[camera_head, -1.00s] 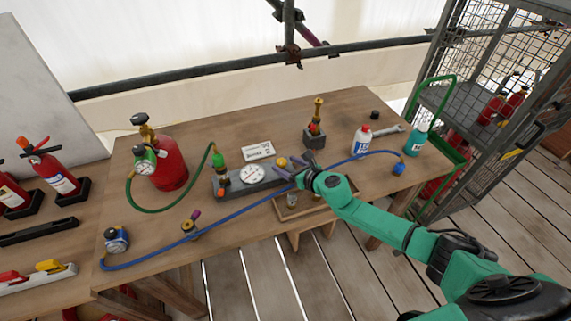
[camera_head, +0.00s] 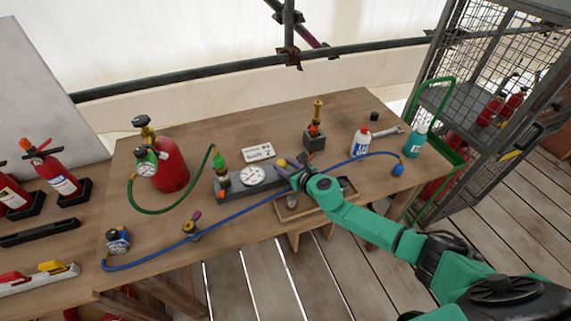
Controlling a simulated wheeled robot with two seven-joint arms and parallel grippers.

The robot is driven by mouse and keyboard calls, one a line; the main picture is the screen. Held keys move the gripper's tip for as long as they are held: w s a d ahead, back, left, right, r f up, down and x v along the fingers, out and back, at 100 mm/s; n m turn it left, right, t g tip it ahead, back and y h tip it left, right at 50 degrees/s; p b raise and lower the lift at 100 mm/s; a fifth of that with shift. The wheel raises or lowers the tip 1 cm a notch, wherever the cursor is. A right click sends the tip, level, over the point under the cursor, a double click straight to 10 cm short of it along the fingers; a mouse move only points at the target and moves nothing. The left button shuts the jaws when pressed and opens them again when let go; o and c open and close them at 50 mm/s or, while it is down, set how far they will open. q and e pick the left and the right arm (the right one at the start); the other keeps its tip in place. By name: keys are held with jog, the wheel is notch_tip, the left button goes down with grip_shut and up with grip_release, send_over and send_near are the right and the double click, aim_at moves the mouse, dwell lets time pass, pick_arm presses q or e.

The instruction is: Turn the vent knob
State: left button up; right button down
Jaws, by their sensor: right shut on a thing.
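A grey manifold block (camera_head: 229,188) lies on the wooden table, with a round white dial gauge (camera_head: 252,175) on it. A green-topped fitting (camera_head: 219,160) stands at its left end, with an orange part below. A small yellow knob (camera_head: 281,163) is at the block's right end; I take it for the vent knob. My right gripper (camera_head: 288,170) comes in from the right, with its purple-grey fingers at this right end. It is shut on what looks like the yellow knob; the fingers partly hide the contact. My left gripper is not in view.
A red cylinder (camera_head: 170,172) with a green hose stands left of the block. A blue hose (camera_head: 240,213) crosses the front. A shallow tray (camera_head: 293,215) lies under my arm.

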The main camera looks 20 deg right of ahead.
jog(key=shift+a+r+m+h+p, duration=0.2)
jog(key=shift+r+m+h+p, duration=0.05)
jog(key=shift+m+h+p, duration=0.5)
jog(key=shift+s+a+m+h+p, duration=0.1)
jog(key=shift+a+m+h+p, duration=0.1)
jog(key=shift+m+h+p, duration=0.7)
jog(key=shift+f+m+h, duration=0.1)
jog(key=shift+m+h, duration=0.15)
jog(key=shift+h, duration=0.3)
jog(key=shift+a+f+m+h, duration=0.2)
jog(key=shift+a+m+h, duration=0.05)
jog(key=shift+m+h, duration=0.75)
jog(key=m+h, duration=0.1)
jog(key=h+b, duration=0.1)
jog(key=m+h, duration=0.1)
jog(key=shift+a+f+m+g+b, duration=0.15)
jog(key=shift+a+m+g+b, duration=0.15)
jog(key=shift+g, duration=0.1)
jog(key=m+h+b, duration=0.1)
jog(key=m+g+h+b, duration=0.1)
jog(key=b, duration=0.1)
jog(key=shift+w+a+h, duration=0.1)
jog(key=shift+w+h, duration=0.2)
jog(key=shift+m+g+h+b, duration=0.5)
jog(key=shift+m+h, duration=0.1)
jog(key=shift+m, duration=0.1)
jog(key=shift+r, duration=0.2)
